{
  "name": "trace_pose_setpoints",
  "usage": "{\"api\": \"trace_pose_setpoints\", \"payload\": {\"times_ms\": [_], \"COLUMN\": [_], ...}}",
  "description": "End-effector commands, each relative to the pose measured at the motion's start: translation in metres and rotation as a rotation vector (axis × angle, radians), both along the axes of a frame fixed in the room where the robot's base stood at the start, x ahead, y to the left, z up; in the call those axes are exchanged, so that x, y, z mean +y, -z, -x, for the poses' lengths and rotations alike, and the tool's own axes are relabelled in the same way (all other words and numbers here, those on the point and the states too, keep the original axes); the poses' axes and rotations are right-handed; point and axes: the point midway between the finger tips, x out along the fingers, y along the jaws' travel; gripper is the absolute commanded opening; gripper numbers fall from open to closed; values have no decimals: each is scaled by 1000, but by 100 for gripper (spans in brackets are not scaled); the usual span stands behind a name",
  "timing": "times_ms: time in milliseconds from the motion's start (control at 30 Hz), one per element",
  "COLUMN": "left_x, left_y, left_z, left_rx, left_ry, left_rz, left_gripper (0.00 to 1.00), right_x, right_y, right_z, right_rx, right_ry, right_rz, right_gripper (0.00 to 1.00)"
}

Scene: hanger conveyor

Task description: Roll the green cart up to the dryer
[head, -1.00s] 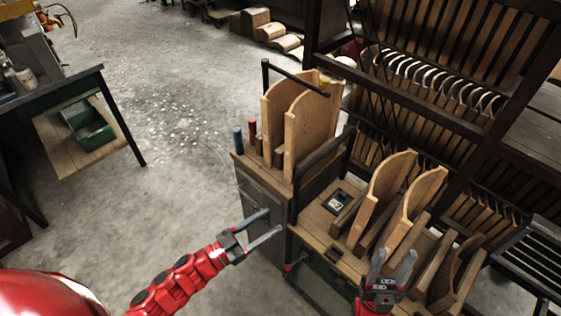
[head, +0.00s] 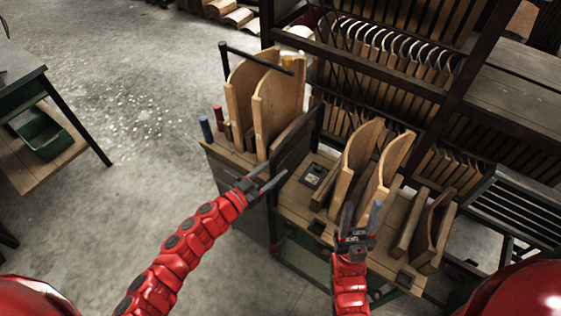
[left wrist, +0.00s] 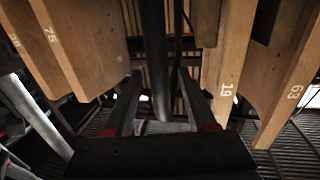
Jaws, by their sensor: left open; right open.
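The green cart has a wooden top (head: 292,207), a dark green frame and a black handle bar (head: 297,143) at its left end. Upright wooden boards (head: 375,175) stand on it. My left gripper (head: 268,177) is open beside the handle end. In the left wrist view, a dark bar (left wrist: 154,50) lies between its open fingers, with numbered boards on both sides; I cannot tell whether they touch it. My right gripper (head: 360,215) is open and empty over the cart's front edge, near the boards. I cannot tell for certain which structure is the dryer.
A grey cabinet cart (head: 240,195) with tall boards (head: 275,105) stands close against the handle end. A dark rack (head: 400,85) with several hanging pieces stands behind. A black slatted stand (head: 515,212) is at right. A workbench (head: 25,75) is at left; the floor between is clear.

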Motion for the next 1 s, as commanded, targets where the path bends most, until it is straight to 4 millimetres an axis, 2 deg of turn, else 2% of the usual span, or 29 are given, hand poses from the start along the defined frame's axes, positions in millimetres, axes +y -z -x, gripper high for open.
{"api": "trace_pose_setpoints", "payload": {"times_ms": [33,200,567,667,900,1000], "left_x": [-8,-20,-24,-24,-24,-24], "left_y": [-2,-1,1,1,1,1], "left_z": [-6,-19,-23,-22,-22,-22], "left_rx": [1,-1,1,1,1,1], "left_ry": [0,-1,-1,-1,-1,-1], "left_rz": [1,-1,-1,-1,-1,-1], "left_gripper": [57,57,57,43,0,0], "right_x": [0,0,0,0,0,0], "right_y": [-4,-7,-7,-7,-7,-7], "right_z": [0,0,0,0,0,0], "right_rx": [0,0,0,0,0,0], "right_ry": [0,0,0,0,0,0], "right_rz": [0,0,0,0,0,0], "right_gripper": [50,50,50,50,50,50]}}
